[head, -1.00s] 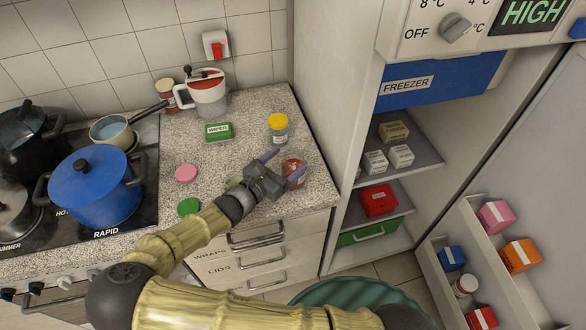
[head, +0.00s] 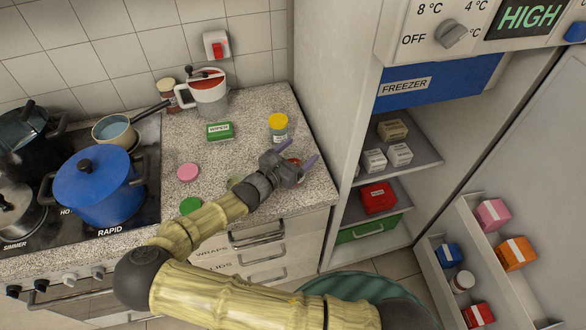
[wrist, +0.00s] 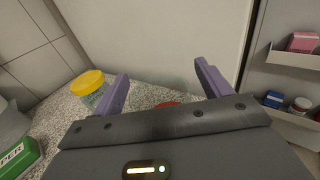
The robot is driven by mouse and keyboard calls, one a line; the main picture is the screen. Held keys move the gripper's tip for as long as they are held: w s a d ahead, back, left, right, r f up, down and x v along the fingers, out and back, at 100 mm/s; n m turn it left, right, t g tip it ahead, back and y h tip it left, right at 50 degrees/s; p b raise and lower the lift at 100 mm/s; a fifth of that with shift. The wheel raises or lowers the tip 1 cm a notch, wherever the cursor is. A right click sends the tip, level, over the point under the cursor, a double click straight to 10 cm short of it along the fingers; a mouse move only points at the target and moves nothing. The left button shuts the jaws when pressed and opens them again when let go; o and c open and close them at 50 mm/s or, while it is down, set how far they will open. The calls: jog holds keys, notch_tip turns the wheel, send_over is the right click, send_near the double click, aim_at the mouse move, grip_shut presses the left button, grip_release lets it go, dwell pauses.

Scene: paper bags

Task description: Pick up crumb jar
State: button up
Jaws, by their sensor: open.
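My gripper (head: 297,157) is open and empty over the right end of the counter. A clear jar with a yellow lid (head: 278,127) stands upright just behind it; the wrist view shows this jar left of the left finger (wrist: 88,88). A second, red-topped glass item (head: 294,161) is mostly hidden by my gripper; a sliver of red shows low between the fingers in the wrist view (wrist: 167,104). I cannot read either label, so I cannot tell which is the crumb jar. Neither is held.
A green box (head: 219,131), a pink lid (head: 187,172) and a green lid (head: 190,205) lie on the counter to the left. A red-and-white pot (head: 208,97) stands behind. The open fridge's side wall (head: 335,100) rises close on the right.

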jog(key=shift+c, duration=0.3)
grip_shut()
jog(key=shift+r, duration=0.1)
notch_tip(320, 180, up, 10)
jog(key=b, duration=0.1)
dwell(0.4)
jog(key=shift+w, duration=0.1)
dwell(0.6)
